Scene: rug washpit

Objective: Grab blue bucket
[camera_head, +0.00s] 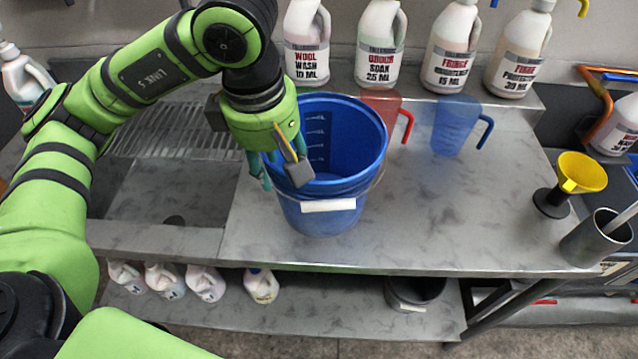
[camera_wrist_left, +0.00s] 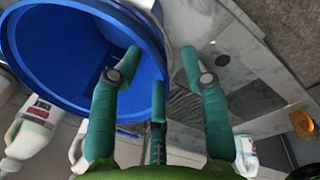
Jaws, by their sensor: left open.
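The blue bucket (camera_head: 345,210) stands upright on the grey metal counter. Its wire handle hangs down with a white grip (camera_head: 328,206) at the front. My left gripper (camera_head: 282,176) is at the bucket's left rim, pointing down, and hides part of that rim. In the left wrist view the bucket (camera_wrist_left: 70,92) fills the upper left. There the open fingers of my left gripper (camera_wrist_left: 160,62) appear on either side of the rim edge, one over the bucket and one over the counter. I cannot tell whether they touch it. My right gripper is out of view.
A red jug (camera_head: 380,112) and a blue jug (camera_head: 455,125) stand right of the bucket. Several white bottles (camera_head: 450,50) line the back shelf. A yellow funnel (camera_head: 580,174) and metal cup (camera_head: 595,240) are at right. A sink basin (camera_head: 165,195) lies left.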

